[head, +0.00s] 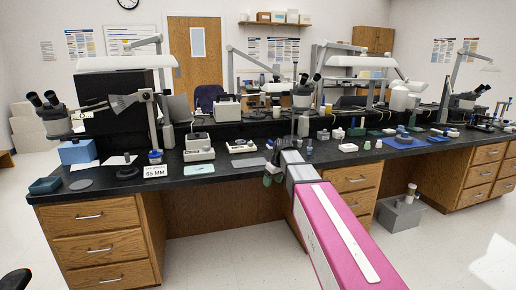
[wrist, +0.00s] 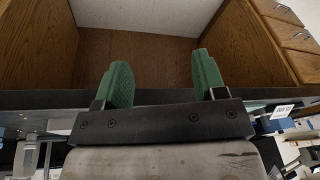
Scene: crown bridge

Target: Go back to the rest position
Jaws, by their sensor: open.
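My gripper (head: 273,174) is at the front edge of the black bench, right of the picture's middle, in the head view. My pink and grey arm reaches up to it from the lower right. In the wrist view my gripper (wrist: 160,82) shows two green fingers spread well apart with nothing between them. Beyond the fingers are the brown wooden underside space and the pale floor.
The black bench (head: 205,184) runs across the room with drawers (head: 96,237) below. Microscopes (head: 52,112), a 65 MM sign (head: 155,171), blue trays (head: 403,142) and small white blocks stand on it. A grey box (head: 400,213) sits on the floor at right.

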